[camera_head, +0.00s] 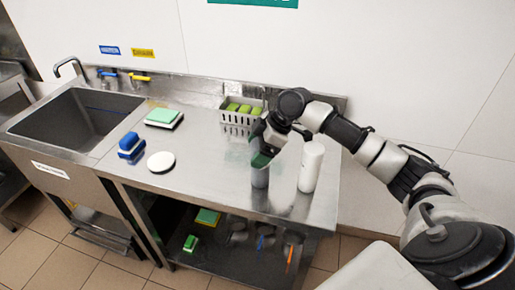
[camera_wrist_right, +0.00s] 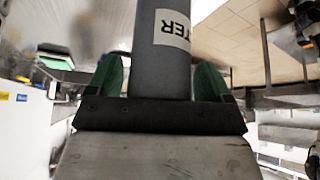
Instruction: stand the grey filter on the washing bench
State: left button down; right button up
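The grey filter (camera_head: 260,177) is an upright grey cylinder at the front right part of the steel washing bench (camera_head: 213,165). My right gripper (camera_head: 262,158) is at its upper end, with its green fingers on either side. In the right wrist view, the grey filter (camera_wrist_right: 160,70) runs between the green fingers (camera_wrist_right: 160,82) and carries a white label ending in "TER". My left gripper is not in view.
A white cylinder (camera_head: 311,167) stands just right of the filter. A grey basket (camera_head: 238,118) with green items is behind. A white disc (camera_head: 161,162), a blue brush (camera_head: 131,146) and a green-white pad (camera_head: 164,118) lie left. The sink (camera_head: 77,118) is far left.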

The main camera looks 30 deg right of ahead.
jog(key=b+v, duration=0.1)
jog(key=v, duration=1.1)
jog(key=shift+b, duration=0.35)
jog(key=shift+r, duration=0.1)
